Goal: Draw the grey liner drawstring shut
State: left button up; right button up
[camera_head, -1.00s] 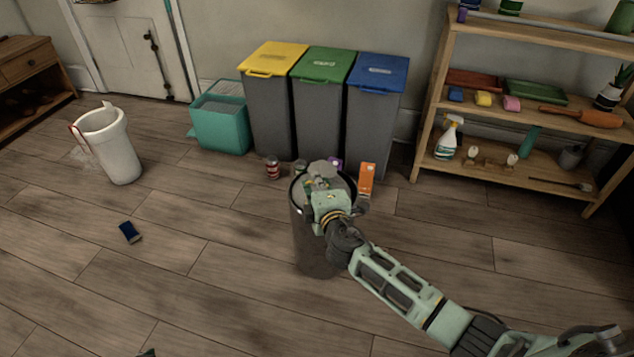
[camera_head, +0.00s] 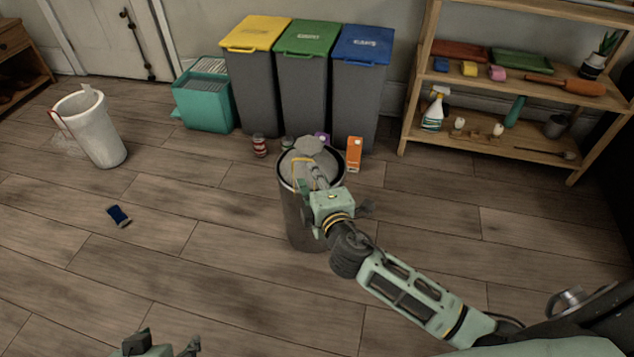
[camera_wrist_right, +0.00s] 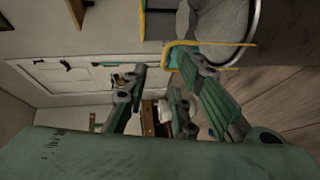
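A dark round bin (camera_head: 297,215) stands on the floor with a grey liner (camera_head: 298,168) in its mouth. A yellow drawstring (camera_head: 303,159) loops up over the liner; it also shows in the right wrist view (camera_wrist_right: 215,43). My right gripper (camera_head: 318,176) is over the bin's mouth, near the string. In the right wrist view its fingers (camera_wrist_right: 160,66) are apart, and one fingertip overlaps the yellow loop; I cannot tell whether it touches. My left gripper (camera_head: 165,345) is partly cut off at the bottom edge, its fingers apart, away from the bin.
A red-and-white can (camera_head: 259,145) and an orange carton (camera_head: 354,154) stand behind the bin. Yellow, green and blue lidded bins (camera_head: 361,95) line the wall. A white bin (camera_head: 95,135) and a dark blue item (camera_head: 119,216) are left. The front floor is clear.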

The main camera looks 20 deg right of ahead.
jog(key=s, duration=0.2)
jog(key=shift+s+r, duration=0.25)
jog(key=shift+s, duration=0.05)
